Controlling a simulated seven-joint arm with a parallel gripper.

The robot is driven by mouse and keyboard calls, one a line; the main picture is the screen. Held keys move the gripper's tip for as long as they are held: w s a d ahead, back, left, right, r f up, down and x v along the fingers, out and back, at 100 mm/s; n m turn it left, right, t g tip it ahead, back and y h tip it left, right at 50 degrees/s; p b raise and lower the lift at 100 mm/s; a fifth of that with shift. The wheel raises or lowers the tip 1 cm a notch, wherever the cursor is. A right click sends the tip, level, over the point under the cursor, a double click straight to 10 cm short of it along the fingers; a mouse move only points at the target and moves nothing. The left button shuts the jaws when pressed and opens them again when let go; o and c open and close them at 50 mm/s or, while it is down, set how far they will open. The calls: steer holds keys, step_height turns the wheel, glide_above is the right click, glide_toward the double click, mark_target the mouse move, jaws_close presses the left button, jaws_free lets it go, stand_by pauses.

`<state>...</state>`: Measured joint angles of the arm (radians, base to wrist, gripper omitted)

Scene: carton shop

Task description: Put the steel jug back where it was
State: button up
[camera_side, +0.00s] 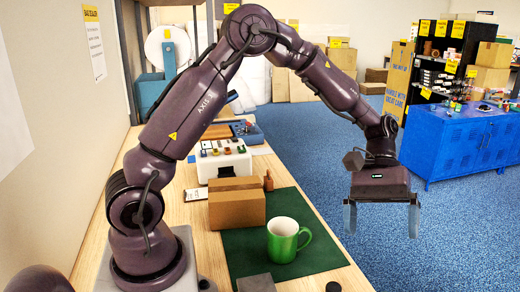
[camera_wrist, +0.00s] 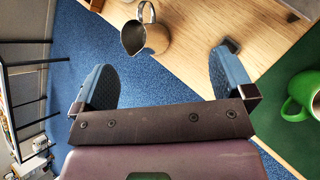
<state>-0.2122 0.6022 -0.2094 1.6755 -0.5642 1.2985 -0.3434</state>
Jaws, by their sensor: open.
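The steel jug (camera_wrist: 156,39) shows in the wrist view at the top, by the edge of the wooden bench (camera_wrist: 215,35). Its dark mouth faces the camera and its handle points to the top of the picture. I cannot make it out for sure in the side view. My gripper (camera_side: 382,220) is open and empty, over the blue floor to the right of the bench. In the wrist view its two fingers (camera_wrist: 163,75) are spread wide, with the jug beyond them and not touching.
A green mug (camera_side: 287,239) stands on a dark green mat (camera_side: 310,262), with a cardboard box (camera_side: 236,208) behind it. A grey block (camera_side: 256,283) and a dark round thing (camera_side: 333,287) sit near the front. A blue cabinet (camera_side: 460,143) stands at the right.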

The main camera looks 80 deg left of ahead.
steer(key=s+a+r+m+t+y, duration=0.3)
steer(key=s+r, duration=0.3)
steer(key=s, duration=0.3)
steer(key=s+a+r+m+t+y, duration=0.4)
steer(key=s+a+r+t, duration=0.1)
steer(key=s, duration=0.5)
steer(key=shift+r+t+y, duration=0.4)
steer(key=shift+r+t, duration=0.2)
steer(key=shift+r, duration=0.05)
